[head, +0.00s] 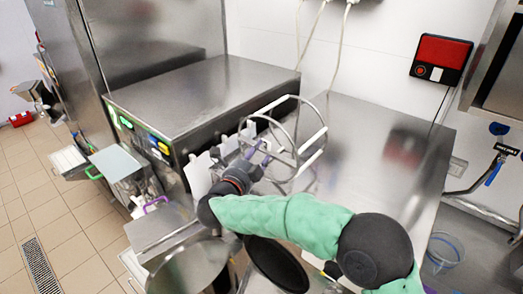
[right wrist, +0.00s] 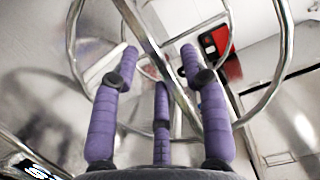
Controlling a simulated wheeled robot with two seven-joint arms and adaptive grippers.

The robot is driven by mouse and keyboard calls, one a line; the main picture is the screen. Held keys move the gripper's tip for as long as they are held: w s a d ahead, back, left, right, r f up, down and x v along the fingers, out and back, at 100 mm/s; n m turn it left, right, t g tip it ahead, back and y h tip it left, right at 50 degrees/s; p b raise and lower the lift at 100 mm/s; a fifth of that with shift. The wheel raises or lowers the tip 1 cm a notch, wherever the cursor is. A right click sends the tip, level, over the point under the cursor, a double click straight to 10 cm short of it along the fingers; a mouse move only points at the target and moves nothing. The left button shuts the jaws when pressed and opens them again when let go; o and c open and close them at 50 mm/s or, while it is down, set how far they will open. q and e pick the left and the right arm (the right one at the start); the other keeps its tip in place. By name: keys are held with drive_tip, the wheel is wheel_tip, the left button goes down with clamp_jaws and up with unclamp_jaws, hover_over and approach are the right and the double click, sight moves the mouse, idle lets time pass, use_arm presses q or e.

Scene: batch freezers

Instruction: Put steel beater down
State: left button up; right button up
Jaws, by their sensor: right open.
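The steel beater (head: 272,128), a frame of curved steel bars with white scraper edges, is at the steel table beside the freezer. Whether it bears fully on the table top is hard to tell. My right gripper (head: 258,158) is at its near left side. In the right wrist view, my right gripper's purple fingers (right wrist: 160,75) are spread, with a bar of the beater (right wrist: 150,45) running between them. The fingers do not visibly close on it. The gripper partly hides the beater's lower end in the head view. My left gripper is out of view.
The steel table (head: 385,160) has clear room right of the beater. A batch freezer (head: 190,95) stands to its left. Steel pots (head: 188,268) are below at the front. A red-and-black box (head: 440,57) hangs on the wall, and a bucket (head: 443,250) stands at the right.

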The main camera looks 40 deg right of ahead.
drive_tip(key=b+v, duration=0.1)
drive_tip(key=v, duration=0.8)
drive_tip(key=shift+a, duration=0.1)
